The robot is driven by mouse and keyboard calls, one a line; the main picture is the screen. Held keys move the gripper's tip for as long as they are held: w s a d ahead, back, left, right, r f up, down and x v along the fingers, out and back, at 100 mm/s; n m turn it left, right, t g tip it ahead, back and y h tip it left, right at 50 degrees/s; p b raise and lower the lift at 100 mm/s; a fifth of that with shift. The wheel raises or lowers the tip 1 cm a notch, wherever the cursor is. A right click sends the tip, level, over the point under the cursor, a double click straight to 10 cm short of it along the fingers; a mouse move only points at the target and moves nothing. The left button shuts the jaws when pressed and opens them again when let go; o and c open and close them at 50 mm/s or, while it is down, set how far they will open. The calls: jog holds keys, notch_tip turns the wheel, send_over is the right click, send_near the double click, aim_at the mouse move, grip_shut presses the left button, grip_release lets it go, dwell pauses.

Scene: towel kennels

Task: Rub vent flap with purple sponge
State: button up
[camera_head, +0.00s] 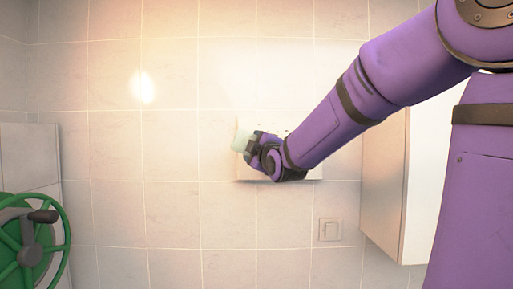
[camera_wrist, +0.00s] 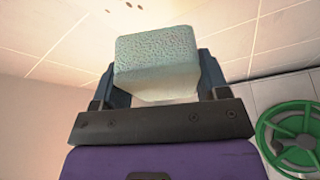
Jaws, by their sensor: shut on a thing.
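My gripper (camera_head: 253,146) is shut on a pale green, rough-faced block that looks like a sponge (camera_head: 241,139); it does not look purple. In the wrist view the sponge (camera_wrist: 158,55) sits between the two fingers of my gripper (camera_wrist: 157,82). A pale flat panel, seemingly the vent flap (camera_head: 304,172), is on the tiled wall behind my gripper. Dark specks show on its upper part, and brown specks show at the top of the wrist view. My gripper and forearm hide much of the panel. I cannot tell whether the sponge touches it.
A green hand wheel (camera_head: 62,237) with a dark handle stands at the lower left; it also shows in the wrist view (camera_wrist: 268,128). A white cabinet (camera_head: 384,190) sticks out on the right, beneath my arm. A wall switch (camera_head: 331,229) is below the panel. The wall left of the panel is bare.

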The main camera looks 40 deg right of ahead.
jog(key=shift+d+r, duration=0.1)
jog(key=shift+r, duration=0.05)
jog(key=shift+w+d, duration=0.55)
jog(key=shift+w, duration=0.25)
jog(key=shift+w+d, duration=0.5)
jog(key=shift+w, duration=0.3)
jog(key=shift+w+d, duration=0.55)
jog(key=shift+w, duration=0.25)
jog(key=shift+w+d, duration=0.55)
jog(key=shift+w, duration=0.25)
jog(key=shift+d, duration=0.1)
jog(key=s+d, duration=1.1)
jog(key=d, duration=0.5)
jog(key=shift+s+d, duration=0.15)
jog(key=shift+d, duration=0.05)
dwell(1.3)
jog(key=shift+w+a, duration=0.65)
jog(key=shift+a, duration=0.35)
jog(key=shift+w+a, duration=0.65)
jog(key=shift+a, duration=0.3)
jog(key=shift+w+a, duration=0.65)
jog(key=shift+a, duration=0.35)
